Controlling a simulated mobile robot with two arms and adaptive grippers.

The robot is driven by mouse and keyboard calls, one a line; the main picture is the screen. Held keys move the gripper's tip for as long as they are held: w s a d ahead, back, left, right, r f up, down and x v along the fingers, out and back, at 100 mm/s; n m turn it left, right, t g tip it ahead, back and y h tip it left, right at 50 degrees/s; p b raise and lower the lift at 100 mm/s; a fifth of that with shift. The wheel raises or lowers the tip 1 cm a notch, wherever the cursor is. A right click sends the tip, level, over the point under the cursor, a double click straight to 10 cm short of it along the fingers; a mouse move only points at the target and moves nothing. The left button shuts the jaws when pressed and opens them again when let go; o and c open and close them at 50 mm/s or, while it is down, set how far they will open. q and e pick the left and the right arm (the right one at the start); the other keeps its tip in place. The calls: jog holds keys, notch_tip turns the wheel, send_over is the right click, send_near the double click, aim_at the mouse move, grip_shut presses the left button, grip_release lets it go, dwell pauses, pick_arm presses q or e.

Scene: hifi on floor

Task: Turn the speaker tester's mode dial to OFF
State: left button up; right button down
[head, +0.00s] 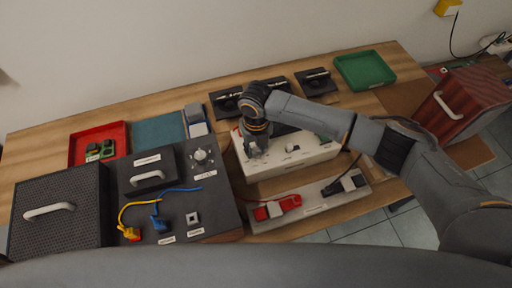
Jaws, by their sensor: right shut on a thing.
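The speaker tester appears to be the cream box (290,163) in the middle of the table, with a small dark knob (292,148) on its top. My right gripper (256,148) points down onto the left part of this box's top. It is shut on a small part there, which looks to be the mode dial. The gripper hides the dial, so its pointer and marks cannot be read. My left gripper is not in view.
Left of the box is a dark panel (222,188) with a silver dial (200,156), cables and a handle. A grey strip with a red clip (276,207) lies in front. Red (75,150) and green (364,70) trays stand farther back.

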aim_at(256, 151)
jog(key=shift+s, duration=0.1)
dwell(0.4)
jog(key=c, duration=1)
grip_release()
jog(key=shift+r, duration=0.25)
notch_tip(256, 151, up, 12)
jog(key=shift+f, duration=0.25)
